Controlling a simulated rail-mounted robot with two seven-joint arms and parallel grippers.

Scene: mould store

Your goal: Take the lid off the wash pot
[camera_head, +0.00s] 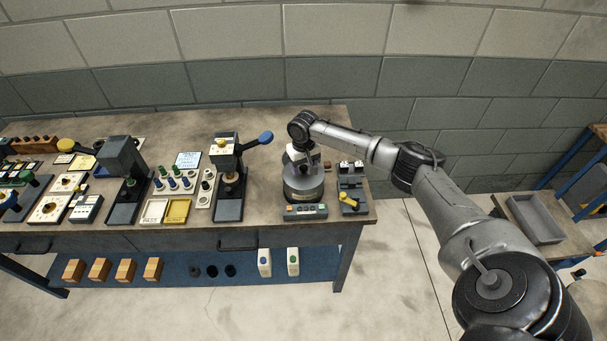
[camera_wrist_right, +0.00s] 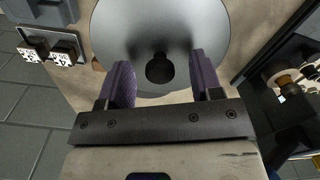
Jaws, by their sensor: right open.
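The wash pot (camera_head: 303,194) is a round dark grey vessel near the right end of the workbench. My right gripper (camera_head: 307,166) is above it and hides part of its top. In the right wrist view the lid (camera_wrist_right: 160,22) is a smooth grey disc with a dark round knob (camera_wrist_right: 159,69) at its middle. The right gripper (camera_wrist_right: 160,76) is open, its two purple-padded fingers on either side of the knob with gaps on both sides. How far the fingertips are above the lid is hard to tell. My left gripper is not in view.
A control box with coloured buttons (camera_head: 305,211) sits in front of the pot. A dark fixture with a yellow handle (camera_head: 350,200) stands close on its right. A press with a blue-knobbed lever (camera_head: 229,180) stands to the left. The wall is behind the bench.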

